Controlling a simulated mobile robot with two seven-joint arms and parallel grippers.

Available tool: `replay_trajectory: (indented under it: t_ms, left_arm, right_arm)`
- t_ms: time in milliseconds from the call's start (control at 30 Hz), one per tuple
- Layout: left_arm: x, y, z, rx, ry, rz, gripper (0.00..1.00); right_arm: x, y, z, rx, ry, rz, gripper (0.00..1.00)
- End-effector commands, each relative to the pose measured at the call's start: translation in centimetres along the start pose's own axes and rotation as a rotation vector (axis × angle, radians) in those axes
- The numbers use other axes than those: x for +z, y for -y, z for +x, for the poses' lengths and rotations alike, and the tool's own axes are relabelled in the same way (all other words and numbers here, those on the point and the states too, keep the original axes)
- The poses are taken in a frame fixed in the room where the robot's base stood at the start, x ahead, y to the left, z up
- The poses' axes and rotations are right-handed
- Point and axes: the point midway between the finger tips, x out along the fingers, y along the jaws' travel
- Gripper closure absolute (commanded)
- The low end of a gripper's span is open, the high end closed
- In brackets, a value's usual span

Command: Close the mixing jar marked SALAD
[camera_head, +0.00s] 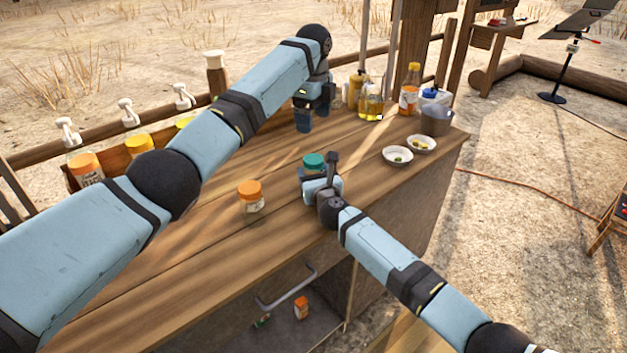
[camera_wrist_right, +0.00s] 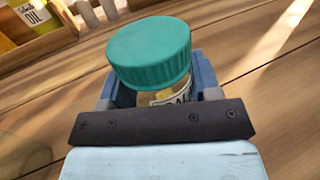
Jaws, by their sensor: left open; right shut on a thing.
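A small clear jar (camera_wrist_right: 165,98) with a ridged teal lid (camera_wrist_right: 150,55) stands upright on the wooden counter. Its label is mostly hidden; only a few dark letters show in the right wrist view. The teal lid sits on top of the jar; I cannot tell how tight it is. The lid also shows in the head view (camera_head: 313,160). My right gripper (camera_head: 314,178) is shut on the jar's body, below the lid. My left gripper (camera_head: 303,122) is open and empty, pointing down above the counter behind the jar, apart from it.
An orange-lidded jar (camera_head: 250,198) stands left of my right gripper. Two small bowls (camera_head: 398,156) (camera_head: 421,144) are to the right. A rack with jars (camera_head: 87,168) is at the left. An open drawer (camera_head: 285,325) is below.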

Motion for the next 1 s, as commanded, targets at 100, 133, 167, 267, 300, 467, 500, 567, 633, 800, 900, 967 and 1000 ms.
replay_trajectory:
  t_ms: [100,133,167,267,300,467,500,567,633,800,900,967,1000]
  left_arm:
    - [0.0,0.0,-0.7,0.002,0.0,0.0,0.17]
    - [0.0,0.0,-0.8,0.002,0.0,0.0,0.17]
    - [0.0,0.0,-0.8,0.002,0.0,0.0,0.17]
    - [0.0,0.0,-0.8,0.002,0.0,0.0,0.17]
    - [0.0,0.0,-0.8,0.002,0.0,0.0,0.17]
    - [0.0,0.0,-0.8,0.002,0.0,0.0,0.17]
    - [0.0,0.0,-0.8,0.002,0.0,0.0,0.17]
    - [0.0,0.0,-0.8,0.002,0.0,0.0,0.17]
    - [0.0,0.0,-0.8,0.002,0.0,0.0,0.17]
    - [0.0,0.0,-0.9,0.002,0.0,0.0,0.17]
    - [0.0,0.0,-1.2,0.001,0.0,0.0,0.17]
    - [0.0,0.0,-1.7,0.001,0.0,0.0,0.17]
    - [0.0,0.0,-2.0,0.001,0.0,0.0,0.17]
  right_arm:
    - [0.0,0.0,0.0,0.0,0.0,0.0,1.0]
    - [0.0,0.0,0.0,0.0,0.0,0.0,1.0]
    - [0.0,0.0,0.0,0.0,0.0,0.0,1.0]
    - [0.0,0.0,0.0,0.0,0.0,0.0,1.0]
    - [0.0,0.0,0.0,0.0,0.0,0.0,1.0]
    - [0.0,0.0,0.0,0.0,0.0,0.0,0.29]
    - [0.0,0.0,0.0,0.0,0.0,0.0,0.2]
    - [0.0,0.0,0.0,0.0,0.0,0.0,0.13]
    - [0.0,0.0,0.0,0.0,0.0,0.0,0.13]
    - [0.0,0.0,0.0,0.0,0.0,0.0,0.13]
    - [0.1,0.0,-0.5,0.0,0.0,0.001,0.13]
    - [0.1,0.0,-1.1,0.0,-0.001,0.002,0.13]
    - [0.2,-0.1,-1.7,0.001,-0.001,0.003,0.13]
